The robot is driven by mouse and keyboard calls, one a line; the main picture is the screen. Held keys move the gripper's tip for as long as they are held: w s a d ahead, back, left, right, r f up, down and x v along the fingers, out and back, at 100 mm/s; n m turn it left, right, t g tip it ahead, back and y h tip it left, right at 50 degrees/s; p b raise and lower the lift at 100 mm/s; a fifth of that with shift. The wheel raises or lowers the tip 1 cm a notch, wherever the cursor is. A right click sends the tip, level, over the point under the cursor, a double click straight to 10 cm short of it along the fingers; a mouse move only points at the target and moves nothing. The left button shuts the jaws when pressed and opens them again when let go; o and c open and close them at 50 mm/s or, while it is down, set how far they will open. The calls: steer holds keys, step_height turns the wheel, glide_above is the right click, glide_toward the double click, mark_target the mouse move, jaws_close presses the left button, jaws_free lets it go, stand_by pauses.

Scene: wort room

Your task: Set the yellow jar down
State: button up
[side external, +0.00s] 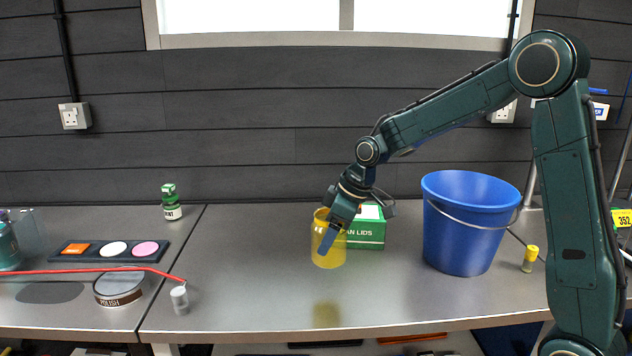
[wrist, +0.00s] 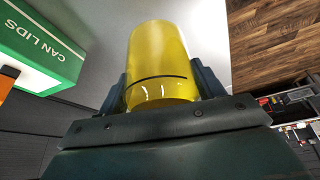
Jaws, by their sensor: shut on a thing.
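The yellow jar (side external: 330,259) is upright between the fingers of my gripper (side external: 328,238) in the side view. Its mirror image shows lower on the steel bench top (side external: 420,308), with a gap between, so the jar hangs a little above the bench. In the wrist view the jar (wrist: 158,50) is see-through yellow with a dark line across it. My gripper (wrist: 163,92) is shut on it, one finger on each side.
A green can lids box (side external: 368,234) stands just behind the jar at right. A blue bucket (side external: 464,230) and a small yellow-capped bottle (side external: 529,262) stand farther right. A white-tipped red tube (side external: 120,269) and polish tin (side external: 119,290) lie left. The bench below and in front is clear.

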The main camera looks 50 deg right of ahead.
steer(key=shift+f, duration=4.05)
steer(key=shift+f, duration=0.1)
steer(key=o, duration=1.1)
steer(key=v, duration=1.2)
